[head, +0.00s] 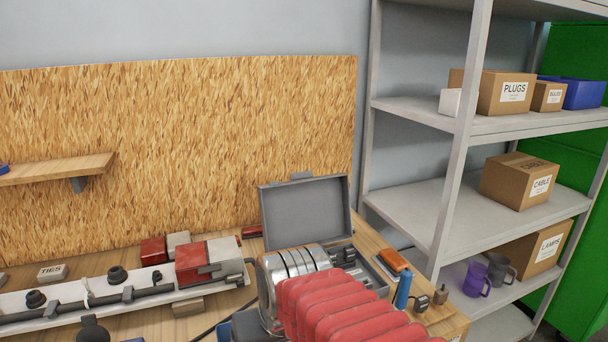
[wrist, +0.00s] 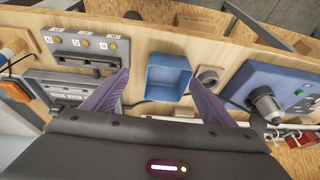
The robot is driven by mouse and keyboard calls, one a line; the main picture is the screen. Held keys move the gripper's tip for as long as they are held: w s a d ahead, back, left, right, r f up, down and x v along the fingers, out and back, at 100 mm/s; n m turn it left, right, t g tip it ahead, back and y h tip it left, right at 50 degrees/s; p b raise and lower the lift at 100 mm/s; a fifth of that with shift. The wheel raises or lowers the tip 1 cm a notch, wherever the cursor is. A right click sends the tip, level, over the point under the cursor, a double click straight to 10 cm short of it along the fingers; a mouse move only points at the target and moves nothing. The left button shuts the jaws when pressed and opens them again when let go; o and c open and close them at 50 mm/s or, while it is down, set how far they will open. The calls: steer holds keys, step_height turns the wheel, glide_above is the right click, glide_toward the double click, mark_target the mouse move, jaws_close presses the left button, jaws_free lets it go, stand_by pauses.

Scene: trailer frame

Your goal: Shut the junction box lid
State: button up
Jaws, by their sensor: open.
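A grey box with a raised lid (head: 306,212) stands at the bench's back right in the head view; I take it for the junction box. The lid stands upright with a small catch on its top edge. Much of the box's lower part is hidden behind my silver and red arm. My gripper (wrist: 160,77) shows in the wrist view with its two purple fingers apart and nothing between them. Its fingers cannot be made out in the head view. I cannot pick out the lid in the wrist view.
The wrist view shows a blue bin (wrist: 168,76), a switch panel (wrist: 84,45) and a blue unit (wrist: 262,84). Left of my arm lies a white rail (head: 130,292) with black fittings and red blocks. An orange-topped item (head: 394,260) lies right. Grey shelves (head: 440,205) hold boxes and mugs.

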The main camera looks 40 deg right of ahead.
steer(key=w+d+r+m+t+y, duration=0.1)
steer(key=w+d+r+m+t, duration=0.15)
steer(key=w+d, duration=0.65)
steer(key=n+t+h, duration=0.2)
steer(key=t+h, duration=0.2)
steer(key=t, duration=0.2)
glide_toward(302, 173)
steer(key=v, duration=0.5)
steer(key=shift+s+a, duration=0.2)
steer(key=shift+a, duration=0.05)
steer(key=shift+w, duration=0.1)
steer(key=x, duration=1.3)
steer(key=shift+w+d+f, duration=0.1)
steer(key=shift+w+d, duration=0.15)
steer(key=shift+w, duration=0.05)
steer(key=shift+c, duration=0.3)
